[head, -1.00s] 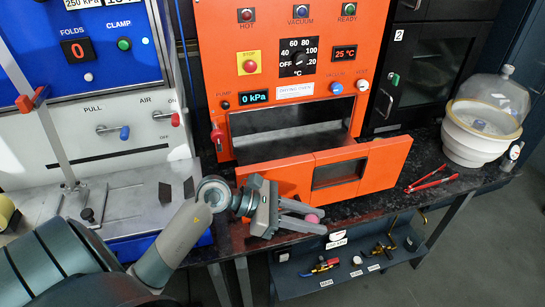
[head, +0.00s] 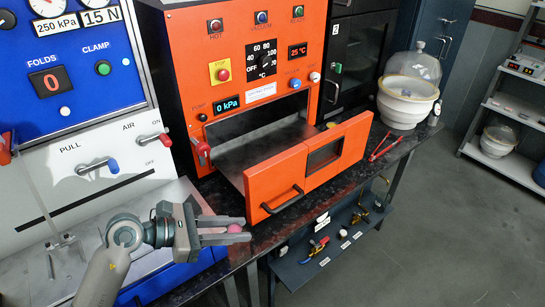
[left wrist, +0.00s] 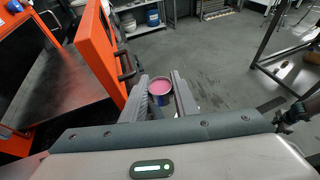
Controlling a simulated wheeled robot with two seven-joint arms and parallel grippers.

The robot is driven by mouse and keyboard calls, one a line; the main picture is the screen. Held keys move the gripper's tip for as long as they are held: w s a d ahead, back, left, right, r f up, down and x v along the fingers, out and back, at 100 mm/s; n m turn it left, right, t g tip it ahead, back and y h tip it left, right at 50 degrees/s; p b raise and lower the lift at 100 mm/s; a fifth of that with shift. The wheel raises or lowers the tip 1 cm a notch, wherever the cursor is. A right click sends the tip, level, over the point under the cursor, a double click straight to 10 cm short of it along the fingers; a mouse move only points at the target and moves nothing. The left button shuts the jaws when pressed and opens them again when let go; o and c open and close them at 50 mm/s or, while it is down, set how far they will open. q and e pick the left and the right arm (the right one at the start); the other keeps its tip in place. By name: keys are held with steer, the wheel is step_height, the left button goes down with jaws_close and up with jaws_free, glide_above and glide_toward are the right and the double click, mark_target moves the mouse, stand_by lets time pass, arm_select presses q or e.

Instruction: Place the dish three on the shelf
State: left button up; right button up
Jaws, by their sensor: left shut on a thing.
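My left gripper (head: 228,230) is in front of the oven, low by the bench's front edge. It is shut on a small round pink-topped dish (head: 235,229), held at the fingertips. In the left wrist view the dish (left wrist: 160,88) shows a pink top and a darker side between the two fingers (left wrist: 161,92). Any number on it cannot be read. The orange oven (head: 180,88) stands open, and its dark inside floor (head: 262,143) looks empty. Its orange door (head: 277,177) swings out toward the front, to the right of the gripper. My right gripper is not in view.
A blue and white press (head: 75,140) stands left of the oven. Red tongs (head: 385,146) and a white bowl under a clear dome (head: 405,103) are on the dark bench at right. A low shelf with fittings (head: 325,245) hangs below. Open floor lies to the right.

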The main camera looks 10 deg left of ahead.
mark_target(240, 226)
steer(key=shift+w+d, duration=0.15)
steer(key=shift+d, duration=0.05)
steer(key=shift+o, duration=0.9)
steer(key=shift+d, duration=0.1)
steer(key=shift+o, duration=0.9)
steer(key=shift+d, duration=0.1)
arm_select(q)
steer(key=shift+r+p, duration=0.25)
steer(key=shift+p, duration=0.05)
steer(key=r+p, duration=0.9)
steer(key=shift+w+d+r, duration=0.2)
steer(key=shift+w+r, duration=0.05)
steer(key=shift+r, duration=0.15)
steer(key=shift+w+d+r, duration=0.25)
steer(key=shift+w+d, duration=0.1)
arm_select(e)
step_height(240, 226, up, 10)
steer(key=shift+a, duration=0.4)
arm_select(q)
steer(key=shift+s+f, duration=0.1)
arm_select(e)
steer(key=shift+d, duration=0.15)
